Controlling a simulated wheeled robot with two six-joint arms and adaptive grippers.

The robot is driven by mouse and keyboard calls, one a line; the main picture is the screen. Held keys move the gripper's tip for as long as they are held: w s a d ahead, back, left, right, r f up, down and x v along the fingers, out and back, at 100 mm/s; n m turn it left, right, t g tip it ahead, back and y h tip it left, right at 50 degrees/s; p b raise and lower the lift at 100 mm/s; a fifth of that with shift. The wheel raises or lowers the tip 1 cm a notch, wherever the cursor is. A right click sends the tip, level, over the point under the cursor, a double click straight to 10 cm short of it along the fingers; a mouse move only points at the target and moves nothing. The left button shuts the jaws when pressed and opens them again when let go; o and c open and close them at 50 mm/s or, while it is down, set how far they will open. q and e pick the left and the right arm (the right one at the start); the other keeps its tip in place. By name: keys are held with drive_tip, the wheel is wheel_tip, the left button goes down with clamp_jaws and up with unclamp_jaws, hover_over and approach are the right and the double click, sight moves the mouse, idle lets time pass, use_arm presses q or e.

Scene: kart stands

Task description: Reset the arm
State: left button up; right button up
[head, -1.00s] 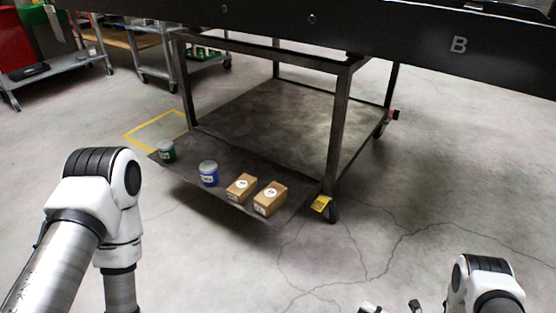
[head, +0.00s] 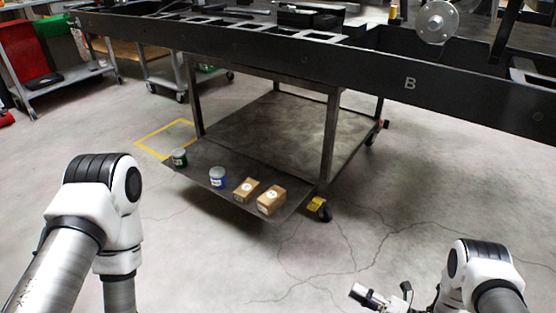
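My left arm (head: 95,205) comes in from the left in the head view. Its gripper is below the picture and hidden. My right arm (head: 475,275) is at the lower right, folded low. My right gripper (head: 382,292) shows at the bottom edge, with two finger parts apart and nothing seen between them. It is partly cut off by the frame. It is over the bare floor, well apart from the stand.
A dark kart stand (head: 330,150) marked B fills the middle. Its low front shelf (head: 215,200) holds a green can (head: 180,158), a blue can (head: 217,178) and two brown boxes (head: 246,190) (head: 271,200). Grey carts (head: 75,78) stand at the back left. The floor in front is clear.

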drive_tip(key=w+a+r+m+h+p, duration=0.1)
drive_tip(key=a+r+m+h+p, duration=0.15)
drive_tip(key=r+p, duration=0.75)
drive_tip(key=w+a+r+m+h+p, duration=0.15)
drive_tip(key=r+m+p, duration=0.25)
drive_tip(key=r+p, duration=0.65)
drive_tip(key=a+r+m+h+p, duration=0.25)
drive_tip(key=r+p, duration=0.45)
drive_tip(key=r, duration=0.6)
drive_tip(key=s+d+r+m+g+h+p, duration=0.1)
drive_tip(key=s+d+m+g+h+p, duration=0.2)
drive_tip(key=s+m, duration=0.7)
drive_tip(key=s+d+r+m+g+h+p, duration=0.2)
drive_tip(key=s+d+m+g+h+p, duration=0.2)
drive_tip(key=s+m, duration=0.7)
drive_tip(key=s+d+g+h, duration=0.2)
drive_tip(key=s+g, duration=0.1)
drive_tip(key=s, duration=0.3)
drive_tip(key=shift+s+d+m, duration=0.25)
drive_tip(key=shift+m, duration=0.05)
drive_tip(key=shift+r+h, duration=0.1)
drive_tip(key=shift+h, duration=0.15)
